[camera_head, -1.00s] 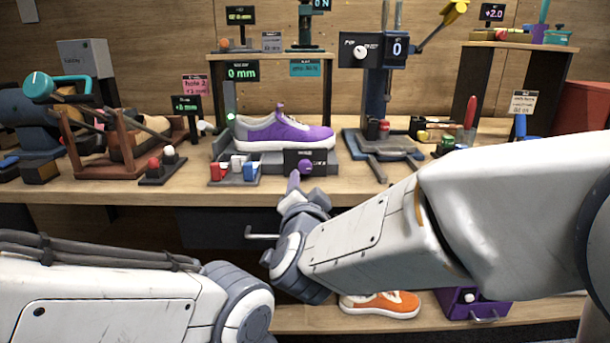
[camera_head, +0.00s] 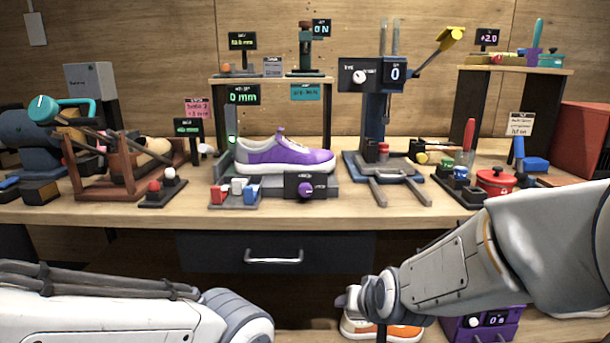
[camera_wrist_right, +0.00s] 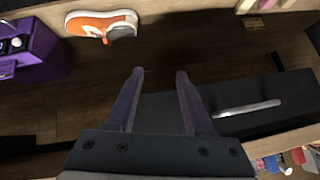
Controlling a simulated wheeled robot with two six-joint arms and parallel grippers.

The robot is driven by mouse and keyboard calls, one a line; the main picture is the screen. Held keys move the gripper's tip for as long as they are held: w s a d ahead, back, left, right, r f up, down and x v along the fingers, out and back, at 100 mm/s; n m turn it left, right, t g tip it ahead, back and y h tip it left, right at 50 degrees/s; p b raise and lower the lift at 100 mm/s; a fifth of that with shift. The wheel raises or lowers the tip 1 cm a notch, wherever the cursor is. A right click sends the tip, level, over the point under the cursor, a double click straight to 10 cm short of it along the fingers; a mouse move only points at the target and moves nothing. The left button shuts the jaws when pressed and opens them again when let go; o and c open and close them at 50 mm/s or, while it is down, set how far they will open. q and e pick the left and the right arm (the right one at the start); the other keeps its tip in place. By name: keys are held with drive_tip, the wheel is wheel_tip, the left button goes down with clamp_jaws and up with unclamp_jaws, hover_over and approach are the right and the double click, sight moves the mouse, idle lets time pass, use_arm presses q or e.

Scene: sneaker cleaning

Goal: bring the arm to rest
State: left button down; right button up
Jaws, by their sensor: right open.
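My right arm comes in from the right in the head view, with its gripper (camera_head: 352,300) low in front of the bench, below the tabletop edge. In the right wrist view the two fingers of my right gripper (camera_wrist_right: 160,100) are apart with nothing between them. My left arm (camera_head: 130,305) lies across the lower left of the head view; its gripper is outside the picture. A purple and grey sneaker (camera_head: 300,155) sits on a stand on the bench, apart from both arms.
A dark drawer with a metal handle (camera_head: 273,257) is under the bench top (camera_head: 120,208). An orange sneaker (camera_wrist_right: 100,24) and a purple box (camera_wrist_right: 32,50) are on the lower shelf. Several tools, a blue press (camera_head: 377,120) and a red pot (camera_head: 496,181) crowd the bench.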

drive_tip(key=s+d+f+n+g+h, duration=0.2)
drive_tip(key=s+d+f+g, duration=0.35)
drive_tip(key=s+d, duration=0.4)
drive_tip(key=s+a+r+n+g+y, duration=0.1)
drive_tip(key=s+a+r+n, duration=0.15)
drive_tip(key=s+a, duration=0.45)
drive_tip(key=s+a+r+n+g, duration=0.2)
drive_tip(key=s+a+n, duration=0.2)
drive_tip(key=s+a, duration=0.35)
wheel_tip(320, 180, up, 33)
drive_tip(key=p, duration=3.3)
drive_tip(key=shift+r, duration=0.15)
drive_tip(key=shift+s+d, duration=0.1)
